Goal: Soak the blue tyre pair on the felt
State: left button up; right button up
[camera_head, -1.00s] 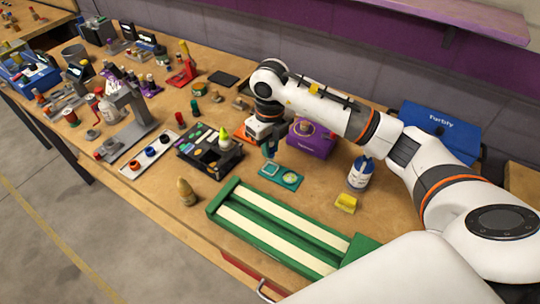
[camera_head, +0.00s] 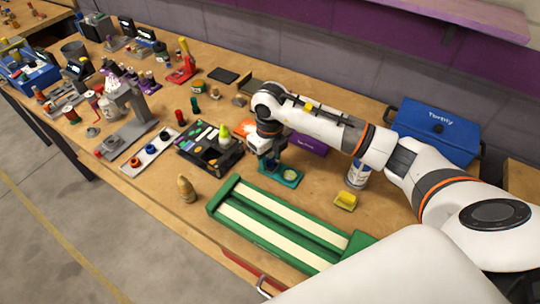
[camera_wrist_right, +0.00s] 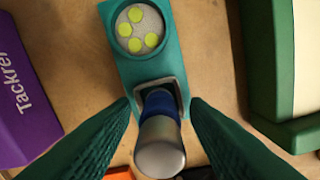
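A teal tray (camera_head: 290,177) lies on the bench, with a square pocket at one end and a round grey pad (camera_wrist_right: 140,27) with several yellow-green spots at the other. The tray also shows in the right wrist view (camera_wrist_right: 118,62). My right gripper (camera_head: 268,161) is over the square pocket. In the right wrist view its dark green fingers (camera_wrist_right: 162,108) flank the blue tyre pair (camera_wrist_right: 158,102) and look closed on it. The pair's grey round end (camera_wrist_right: 160,150) faces the camera; its blue part reaches into the pocket, and its lower end is hidden. My left gripper is out of view.
A green track piece (camera_head: 228,195) with cream strips lies in front of the tray. A purple box (camera_head: 312,146) is close behind, and a black organiser (camera_head: 225,160) stands to the left. A yellow block (camera_head: 345,201) and a bottle (camera_head: 358,175) stand to the right.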

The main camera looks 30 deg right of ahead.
jog(key=shift+r, duration=0.1)
jog(key=shift+r, duration=0.2)
notch_tip(320, 180, up, 10)
jog(key=shift+r+b, duration=0.25)
jog(key=shift+b, duration=0.7)
jog(key=shift+r, duration=0.65)
